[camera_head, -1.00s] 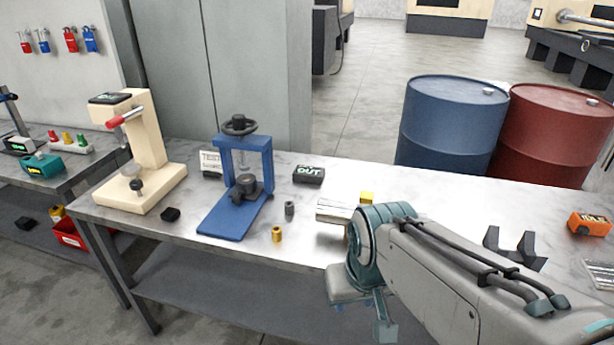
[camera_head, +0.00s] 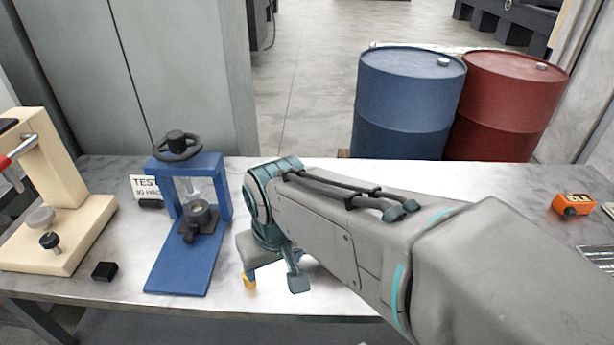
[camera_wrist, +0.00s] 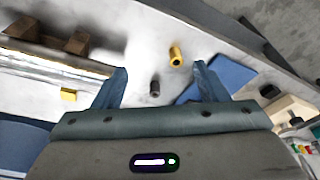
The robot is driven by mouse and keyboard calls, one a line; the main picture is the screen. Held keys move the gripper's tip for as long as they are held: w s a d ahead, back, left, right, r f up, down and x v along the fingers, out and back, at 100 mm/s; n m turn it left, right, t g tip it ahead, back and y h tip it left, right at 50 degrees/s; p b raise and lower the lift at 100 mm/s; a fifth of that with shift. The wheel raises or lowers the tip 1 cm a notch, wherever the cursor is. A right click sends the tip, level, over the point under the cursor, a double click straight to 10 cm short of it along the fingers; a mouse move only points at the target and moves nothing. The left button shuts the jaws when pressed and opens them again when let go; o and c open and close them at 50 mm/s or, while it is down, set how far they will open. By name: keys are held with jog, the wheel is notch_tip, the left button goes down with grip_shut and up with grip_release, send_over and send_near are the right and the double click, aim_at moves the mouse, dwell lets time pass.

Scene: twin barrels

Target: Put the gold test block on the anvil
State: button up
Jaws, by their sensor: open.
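The gold test block (camera_head: 249,282), a small gold cylinder, shows at the bench's front, partly hidden by my gripper. In the wrist view it (camera_wrist: 176,56) lies beyond the fingertips, with a dark hole in its end. My gripper (camera_wrist: 158,68) is open and empty above the bench, its two blue fingers apart. A dark grey cylinder (camera_wrist: 155,88) shows between the fingers, below them. The cream bench tester (camera_head: 62,240) at left has a round grey disc (camera_head: 40,217) on its base, which looks like the anvil. A blue press (camera_head: 185,255) stands between the tester and my gripper.
A small black block (camera_head: 104,271) lies between tester and press. A sign (camera_head: 145,189) stands behind the press. A yellow block (camera_wrist: 68,94) lies left in the wrist view. Blue (camera_head: 408,100) and red (camera_head: 510,100) barrels stand behind the bench. An orange device (camera_head: 572,204) sits at right.

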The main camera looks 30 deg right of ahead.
jog(key=w+d+f+m+g+h+p, duration=0.1)
jog(key=w+d+f+m+g+h, duration=0.25)
jog(key=w+d+m, duration=0.85)
jog(key=w+d+f+m+g+h+p, duration=0.1)
jog(key=w+d+f+m+g+h, duration=0.25)
jog(key=w+d+m, duration=0.75)
jog(key=shift+m+g+h, duration=0.3)
jog(key=shift+m, duration=0.1)
jog(key=d+f, duration=0.2)
jog(key=f, duration=0.1)
jog(key=s+d+f+p, duration=0.1)
jog(key=shift+f, duration=0.4)
jog(key=shift+p+x, duration=0.9)
jog(key=shift+x, duration=1.85)
jog(key=c, duration=1.4)
jog(key=shift+r, duration=0.1)
